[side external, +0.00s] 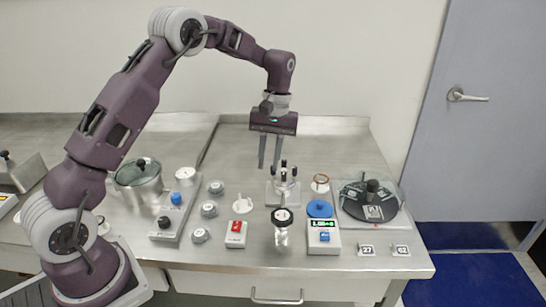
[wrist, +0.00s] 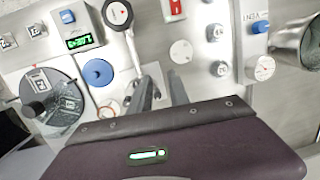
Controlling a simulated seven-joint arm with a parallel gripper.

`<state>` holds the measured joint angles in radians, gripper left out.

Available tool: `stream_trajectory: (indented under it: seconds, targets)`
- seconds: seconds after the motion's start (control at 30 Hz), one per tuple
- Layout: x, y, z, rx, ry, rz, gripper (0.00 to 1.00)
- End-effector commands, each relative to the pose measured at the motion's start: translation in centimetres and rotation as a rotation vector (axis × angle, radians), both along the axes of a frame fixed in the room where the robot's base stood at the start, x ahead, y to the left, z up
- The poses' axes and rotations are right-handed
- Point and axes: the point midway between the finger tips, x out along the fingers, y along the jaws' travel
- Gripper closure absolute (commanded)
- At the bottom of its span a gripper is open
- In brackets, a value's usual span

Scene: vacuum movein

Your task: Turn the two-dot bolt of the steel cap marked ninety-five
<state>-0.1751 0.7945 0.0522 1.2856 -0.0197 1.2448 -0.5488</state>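My gripper (side external: 268,167) hangs pointing down over the middle of the bench, its two fingers apart and nothing between them. In the wrist view my gripper (wrist: 158,88) also shows a gap between the fingers. Just below and right of the fingertips in the side view stands a steel fixture (side external: 283,188) with several dark-topped upright posts. The fingers appear above it, apart from it. Several small round steel pieces (side external: 209,209) sit in a row to the left; they also show in the wrist view (wrist: 215,33). I cannot read a ninety-five or make out bolt dots anywhere.
A black-rimmed dial (side external: 282,215) stands in front of the fixture. A blue disc (side external: 319,208), a green-display box (side external: 324,246) and a dark round turntable (side external: 355,208) are on the right. A red-switch box (side external: 235,241), control box (side external: 182,218) and lidded pot (side external: 140,190) are left.

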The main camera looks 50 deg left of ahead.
Motion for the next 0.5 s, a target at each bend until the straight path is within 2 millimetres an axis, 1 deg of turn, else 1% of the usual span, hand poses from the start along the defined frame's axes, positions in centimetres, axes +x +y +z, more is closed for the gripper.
stream_trajectory:
  seconds: [0.03, 0.1, 0.2, 0.23, 0.3, 0.4, 0.47, 0.5]
  targets:
    - [0.1, 0.1, 0.1, -0.032, -0.009, -0.151, 0.78]
    - [0.4, 0.2, 0.5, -0.069, -0.033, -0.398, 0.78]
    - [1.4, 0.8, 1.9, -0.094, -0.096, -0.726, 0.78]
    - [1.7, 1.0, 2.3, -0.094, -0.115, -0.805, 0.78]
    - [2.3, 1.4, 3.2, -0.088, -0.148, -0.944, 0.78]
    - [2.8, 1.7, 3.8, -0.079, -0.173, -1.042, 0.78]
    - [2.8, 1.7, 3.4, -0.079, -0.176, -1.06, 0.78]
    - [2.8, 1.7, 2.8, -0.079, -0.175, -1.062, 0.78]
